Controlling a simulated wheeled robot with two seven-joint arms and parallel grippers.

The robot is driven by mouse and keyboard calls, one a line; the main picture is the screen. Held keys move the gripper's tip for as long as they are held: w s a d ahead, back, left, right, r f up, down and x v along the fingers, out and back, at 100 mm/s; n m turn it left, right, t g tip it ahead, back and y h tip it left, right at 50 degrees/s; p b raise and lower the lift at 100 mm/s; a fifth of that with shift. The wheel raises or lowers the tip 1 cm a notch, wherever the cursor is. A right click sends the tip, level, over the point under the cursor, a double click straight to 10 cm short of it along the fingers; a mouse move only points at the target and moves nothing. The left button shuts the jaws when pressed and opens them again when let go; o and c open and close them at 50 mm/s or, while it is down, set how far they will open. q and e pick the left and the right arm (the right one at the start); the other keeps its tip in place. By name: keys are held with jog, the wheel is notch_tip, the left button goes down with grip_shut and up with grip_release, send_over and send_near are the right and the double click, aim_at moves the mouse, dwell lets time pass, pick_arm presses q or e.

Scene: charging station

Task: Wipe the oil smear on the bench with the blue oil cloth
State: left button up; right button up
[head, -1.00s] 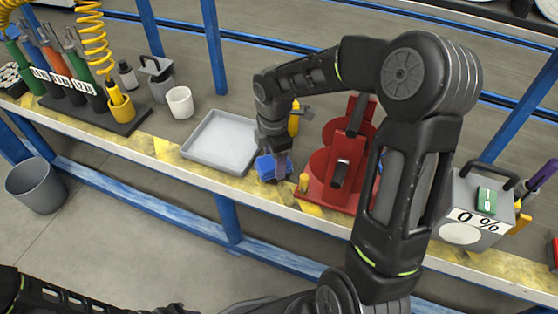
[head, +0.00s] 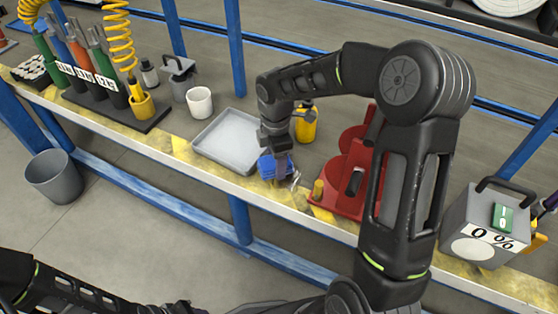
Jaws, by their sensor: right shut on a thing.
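The blue oil cloth (head: 268,168) is at the front of the bench (head: 165,150), between the grey tray and the red machine. My right gripper (head: 277,163) points down at it and is shut on it; the fingertips are partly hidden. I cannot tell whether the cloth touches the bench top. A pale glossy patch (head: 294,184), perhaps the oil smear, shows just right of the cloth. My left arm crosses the bottom left, and its gripper is out of view.
The grey tray (head: 212,158) lies just left of my right gripper. The red machine (head: 338,181) stands right of it, a yellow bottle (head: 306,125) behind. A white cup (head: 199,102), tool rack (head: 115,112) and grey box (head: 482,225) are further off.

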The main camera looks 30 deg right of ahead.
aim_at(291, 166)
jog(key=shift+f, duration=0.15)
dwell(0.3)
jog(key=shift+s+d+f+p, duration=0.1)
jog(key=shift+s+d+p, duration=0.15)
jog(key=shift+s+d, duration=0.5)
jog(key=shift+s+d+f+p, duration=0.1)
jog(key=shift+s+d+p, duration=0.25)
jog(key=shift+s, duration=0.55)
jog(key=shift+d, duration=0.1)
jog(key=shift+s+d+p, duration=0.15)
jog(key=shift+s+d, duration=0.3)
jog(key=shift+s, duration=0.2)
jog(key=shift+s+d+p, duration=0.15)
jog(key=shift+s+d, duration=0.25)
jog(key=shift+s, duration=0.2)
jog(key=shift+s+d+f, duration=0.15)
jog(key=shift+s+d, duration=0.1)
jog(key=shift+s, duration=0.2)
